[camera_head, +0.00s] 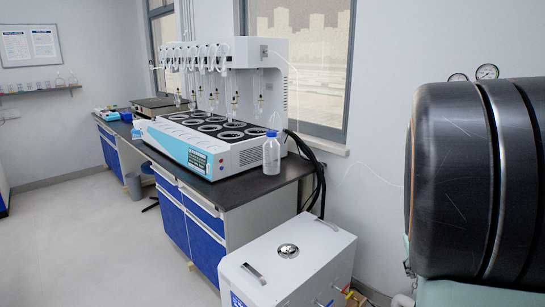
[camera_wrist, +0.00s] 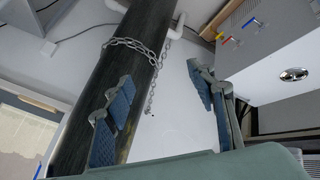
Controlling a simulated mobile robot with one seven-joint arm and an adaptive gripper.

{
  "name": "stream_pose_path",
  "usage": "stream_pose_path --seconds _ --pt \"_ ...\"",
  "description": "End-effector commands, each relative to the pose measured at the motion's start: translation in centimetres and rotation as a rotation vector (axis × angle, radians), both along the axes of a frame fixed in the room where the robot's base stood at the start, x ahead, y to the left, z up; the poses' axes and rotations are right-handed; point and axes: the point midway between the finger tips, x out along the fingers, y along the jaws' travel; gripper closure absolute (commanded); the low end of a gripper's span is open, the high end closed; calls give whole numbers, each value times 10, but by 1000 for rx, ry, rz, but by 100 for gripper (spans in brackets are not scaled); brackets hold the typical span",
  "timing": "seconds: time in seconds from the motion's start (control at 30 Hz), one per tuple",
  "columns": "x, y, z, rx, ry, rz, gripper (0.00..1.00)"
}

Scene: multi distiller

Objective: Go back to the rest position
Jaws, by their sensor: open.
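In the wrist view my gripper (camera_wrist: 168,100) is open. Its two blue-padded fingers stand wide apart, with nothing between them. A dark upright gas cylinder (camera_wrist: 145,40) with a chain (camera_wrist: 135,44) around it shows behind and to the left of the fingers. A white box with a round cap (camera_wrist: 275,55) is to the right of the fingers, apart from them. My gripper does not show in the head view.
In the head view a multi-position distiller (camera_head: 215,110) and a clear bottle with a blue cap (camera_head: 271,155) stand on a dark bench (camera_head: 230,192). The white box (camera_head: 305,255) stands in front. Pressure gauges (camera_head: 487,72) are at the right. The floor at left (camera_head: 80,240) is clear.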

Motion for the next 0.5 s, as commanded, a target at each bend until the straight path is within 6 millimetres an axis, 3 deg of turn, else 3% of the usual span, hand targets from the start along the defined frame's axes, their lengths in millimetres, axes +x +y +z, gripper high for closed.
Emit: stream_pose_path --seconds 0.17,0.3,0.5 --pt "-21 73 -9 238 -7 21 49" --pt "-41 129 7 367 -14 62 49" --pt "-83 196 42 460 -24 141 49"
